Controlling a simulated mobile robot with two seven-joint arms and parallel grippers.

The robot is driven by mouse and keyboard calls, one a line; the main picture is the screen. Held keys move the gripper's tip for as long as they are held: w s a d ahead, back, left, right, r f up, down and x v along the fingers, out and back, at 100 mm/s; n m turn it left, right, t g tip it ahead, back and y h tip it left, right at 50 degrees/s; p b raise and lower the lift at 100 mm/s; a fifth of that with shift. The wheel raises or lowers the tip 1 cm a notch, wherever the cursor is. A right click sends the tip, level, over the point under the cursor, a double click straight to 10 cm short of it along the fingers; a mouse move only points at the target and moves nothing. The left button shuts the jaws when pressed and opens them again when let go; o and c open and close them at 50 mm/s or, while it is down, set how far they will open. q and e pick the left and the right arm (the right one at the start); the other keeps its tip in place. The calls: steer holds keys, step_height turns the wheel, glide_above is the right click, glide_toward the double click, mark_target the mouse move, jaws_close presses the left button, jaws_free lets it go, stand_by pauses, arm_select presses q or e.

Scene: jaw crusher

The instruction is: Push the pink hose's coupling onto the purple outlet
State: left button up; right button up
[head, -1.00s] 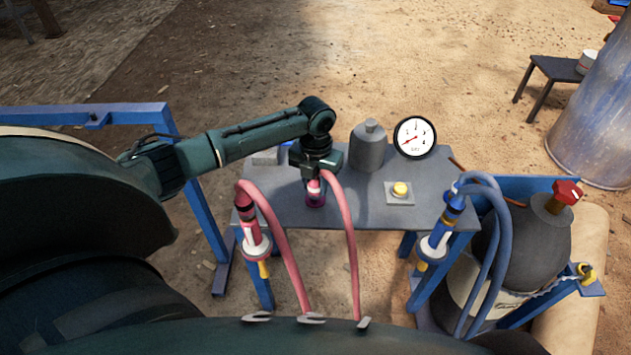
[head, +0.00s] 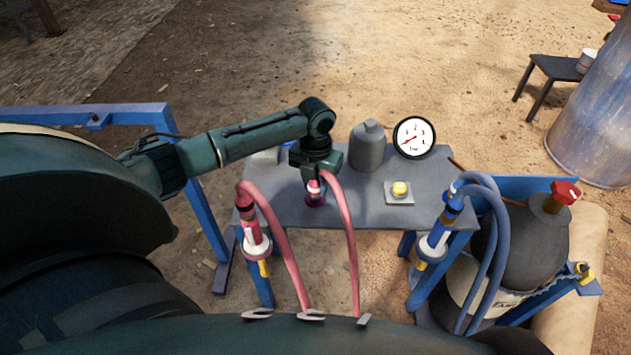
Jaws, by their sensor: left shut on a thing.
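My left gripper (head: 315,168) points down over the left part of the grey table (head: 365,205) and is shut on the end of the pink hose (head: 350,245). The hose's pink and white coupling (head: 314,186) shows just below the jaws. The purple outlet (head: 315,200) is directly under the coupling, near the table's front edge. The two look in line and touching or almost so; I cannot tell how far the coupling sits on it. My right gripper is not in view.
A pink-banded fitting with a hose (head: 252,230) stands at the table's left corner, a blue one (head: 440,230) at the right. A grey bottle (head: 368,148), a gauge (head: 414,138) and a yellow button (head: 400,189) are on the table. A gas cylinder (head: 535,245) stands at right.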

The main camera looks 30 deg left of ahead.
arm_select(q)
steer(key=shift+p, duration=0.35)
steer(key=shift+f, duration=0.25)
stand_by(0.4)
steer(key=shift+f+b, duration=0.35)
steer(key=shift+f, duration=0.05)
steer(key=o, duration=0.9)
steer(key=shift+o, duration=0.5)
